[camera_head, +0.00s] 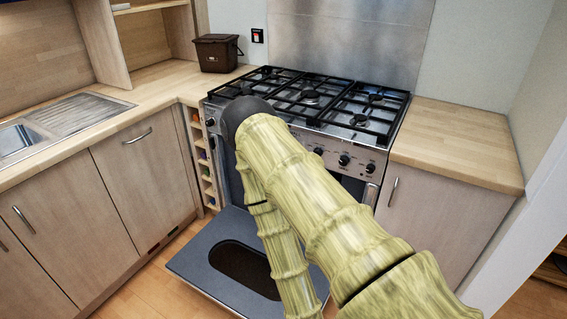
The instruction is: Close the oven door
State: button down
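The oven door (205,254) hangs wide open and lies about flat, low above the floor in front of the range cooker (335,155). Its inner face, with a dark oval window, faces up. Part of the oven opening shows behind my arm. My arm, greenish-yellow and ringed, reaches from the lower right up to the front of the cooker and bends back down over the right part of the door. My gripper is not in view, and I cannot tell whether anything touches the door.
Gas burners with black grates (310,95) top the cooker. Wooden cabinets (145,175) and a sink (20,138) stand at the left, and a cabinet (435,205) at the right. A dark bin (217,54) sits on the back counter. Some wooden floor (145,297) is clear left of the door.

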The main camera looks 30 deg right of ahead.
aim_at(232, 225)
jog(key=u, duration=0.7)
jog(key=i, duration=0.8)
jog(key=z, duration=2.2)
